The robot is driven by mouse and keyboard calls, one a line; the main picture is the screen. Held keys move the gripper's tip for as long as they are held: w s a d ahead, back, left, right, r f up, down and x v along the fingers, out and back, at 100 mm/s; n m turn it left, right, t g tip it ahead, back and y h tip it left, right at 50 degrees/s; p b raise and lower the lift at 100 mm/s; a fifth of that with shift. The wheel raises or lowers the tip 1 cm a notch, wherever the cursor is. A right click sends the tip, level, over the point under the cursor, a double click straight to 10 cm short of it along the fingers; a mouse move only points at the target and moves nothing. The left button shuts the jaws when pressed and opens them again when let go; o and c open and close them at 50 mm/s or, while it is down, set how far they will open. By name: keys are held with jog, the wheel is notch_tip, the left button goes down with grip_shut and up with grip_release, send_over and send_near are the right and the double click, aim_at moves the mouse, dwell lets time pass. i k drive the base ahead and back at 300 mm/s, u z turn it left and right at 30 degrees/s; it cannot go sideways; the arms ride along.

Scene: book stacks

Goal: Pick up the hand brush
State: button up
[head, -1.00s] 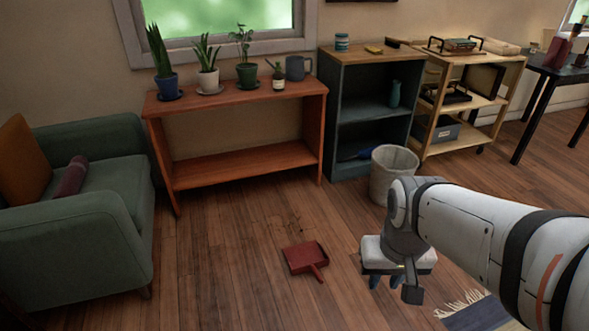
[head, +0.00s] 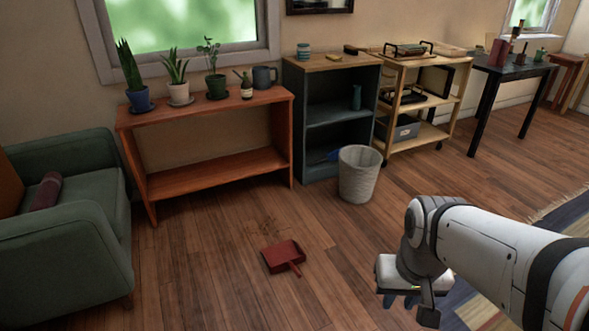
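I cannot pick out the hand brush for certain. A small dark object (head: 351,49) lies on top of the dark teal bookcase (head: 303,120), and a blue object (head: 333,154) lies on its bottom shelf, partly hidden by the wastebasket. Both are too small to identify surely. A red dustpan (head: 282,256) lies on the floor beside a patch of scattered dirt (head: 266,226). My gripper (head: 400,301) is at the lower right, pointing down above the floor. Its blue fingers look apart with nothing between them, well away from the bookcase.
A pale wastebasket (head: 359,182) stands before the bookcase's right side. An orange-brown shelf (head: 215,170) with potted plants is left of it, then a green armchair (head: 75,225). A wooden cart (head: 437,137) and black table (head: 510,66) are right.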

aim_at(350, 50)
jog(key=z, duration=0.05)
jog(key=i, duration=1)
jog(key=z, duration=0.05)
